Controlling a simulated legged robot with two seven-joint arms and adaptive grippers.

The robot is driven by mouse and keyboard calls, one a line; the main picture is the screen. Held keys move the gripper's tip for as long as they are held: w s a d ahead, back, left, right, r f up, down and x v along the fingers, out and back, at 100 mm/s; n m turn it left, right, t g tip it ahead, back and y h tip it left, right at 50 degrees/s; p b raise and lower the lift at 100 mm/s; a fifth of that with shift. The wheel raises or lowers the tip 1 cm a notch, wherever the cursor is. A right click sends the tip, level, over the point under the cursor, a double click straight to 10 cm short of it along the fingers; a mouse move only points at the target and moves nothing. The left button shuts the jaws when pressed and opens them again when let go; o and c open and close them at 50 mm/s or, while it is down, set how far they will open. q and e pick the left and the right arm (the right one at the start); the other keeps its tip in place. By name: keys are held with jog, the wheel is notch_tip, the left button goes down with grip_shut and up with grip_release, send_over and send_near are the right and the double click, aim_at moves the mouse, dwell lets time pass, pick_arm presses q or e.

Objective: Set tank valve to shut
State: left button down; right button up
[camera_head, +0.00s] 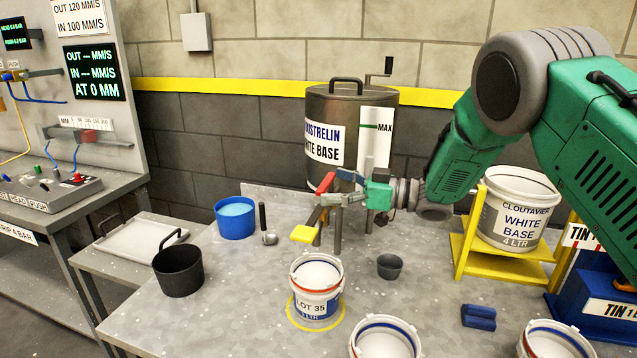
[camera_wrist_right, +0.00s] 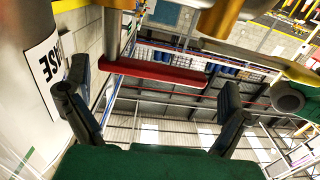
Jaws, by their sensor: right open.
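The metal tank (camera_head: 322,110) stands at the back of the bench, with a white base label and a level gauge marked MAX. Its valve has a red handle (camera_head: 326,182), slanting upward in front of the tank. In the right wrist view the red handle (camera_wrist_right: 150,73) lies across the space between the fingertips; I cannot tell if they touch it. My right gripper (camera_head: 343,199) is open at the valve and partly hides it. A yellow flat part (camera_head: 304,234) shows just below. My left gripper is out of view.
A white LOT 35 pail (camera_head: 316,285) stands on a yellow ring below the valve. A blue tub (camera_head: 235,220), a black pot (camera_head: 178,270) and a small grey cup (camera_head: 390,267) stand around. A Cloutavier pail (camera_head: 515,215) sits on a yellow stand at right.

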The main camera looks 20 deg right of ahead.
jog(key=shift+w+a, duration=0.1)
jog(key=shift+w, duration=0.25)
jog(key=shift+w+d+f, duration=0.15)
jog(key=shift+w+d, duration=0.05)
jog(key=shift+w, duration=0.15)
jog(key=shift+a, duration=0.8)
jog(key=shift+c, duration=0.5)
jog(key=shift+a, duration=0.25)
jog(key=c, duration=1.2)
jog(key=shift+d+t, duration=0.3)
jog(key=shift+d, duration=0.15)
jog(key=shift+c, duration=0.2)
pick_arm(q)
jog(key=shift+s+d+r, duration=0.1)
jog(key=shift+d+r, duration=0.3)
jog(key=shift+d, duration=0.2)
